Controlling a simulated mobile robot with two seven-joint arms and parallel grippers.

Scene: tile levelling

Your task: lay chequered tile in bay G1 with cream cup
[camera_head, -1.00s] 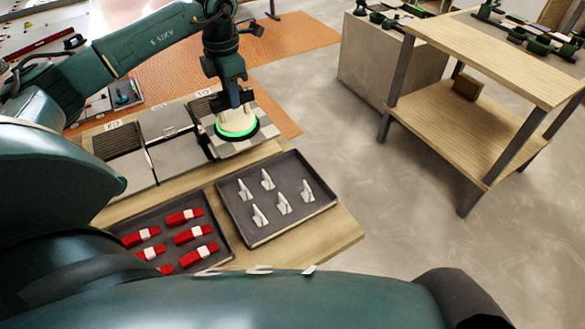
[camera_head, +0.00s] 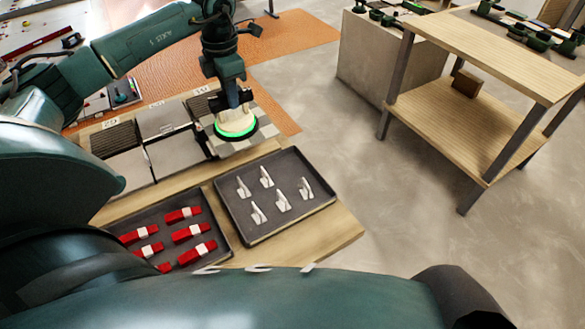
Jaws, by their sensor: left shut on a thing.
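My left gripper (camera_head: 232,100) comes down from above and is shut on the cream cup (camera_head: 236,122), a suction cup with a glowing green ring at its base. The cup is on the chequered tile (camera_head: 262,128), which shows grey and pale squares around the ring. The tile is at the right end of the row of bays on the wooden bench. Whether it lies flush in its bay is hidden by the cup and gripper. The bay labels on the back edge are too small to read surely. My right gripper is not in view.
Plain grey tiles (camera_head: 176,153) and a dark ribbed bay (camera_head: 115,139) lie left of the cup. In front are a tray of white clips (camera_head: 231,194) and a tray of red wedges (camera_head: 221,229). A wooden shelf table (camera_head: 450,115) stands right, across open floor.

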